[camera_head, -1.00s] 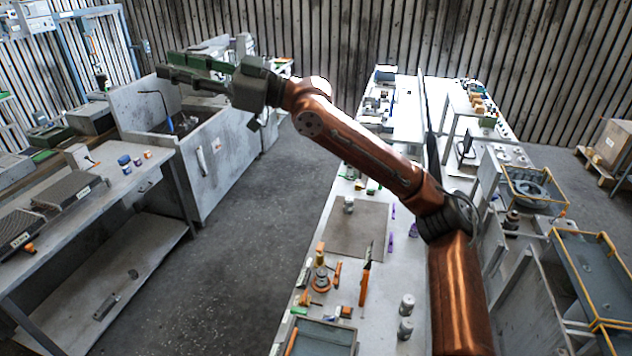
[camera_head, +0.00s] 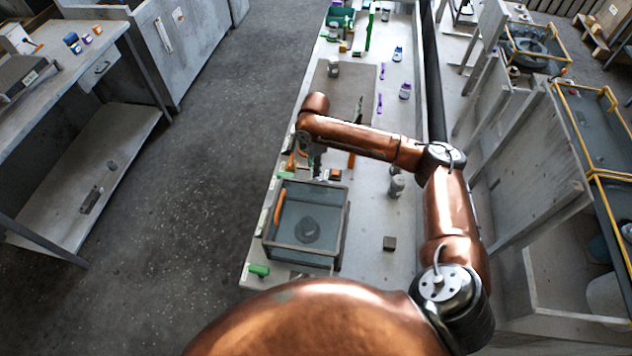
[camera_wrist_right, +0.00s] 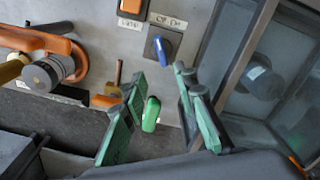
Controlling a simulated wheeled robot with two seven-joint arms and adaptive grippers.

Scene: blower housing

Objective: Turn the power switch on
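In the right wrist view, a blue lever (camera_wrist_right: 163,48) sits on a small square grey plate, under a label that seems to read "Off On". I cannot make out its setting. To its left is an orange switch (camera_wrist_right: 131,6) over a partly legible label. My right gripper (camera_wrist_right: 160,92) is open, its green-padded fingers apart and short of the blue lever. A green-topped piece (camera_wrist_right: 150,114) shows between the fingers, and no grip on it is visible. In the head view my right gripper (camera_head: 306,152) points down at the bench's left edge; the switches are not distinguishable there. My left gripper is out of view.
A glass-walled tray (camera_head: 343,225) stands close to the gripper; it shows at right in the wrist view. An orange-handled tool with a grey knob (camera_wrist_right: 60,68) lies at left. Floor at left is clear.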

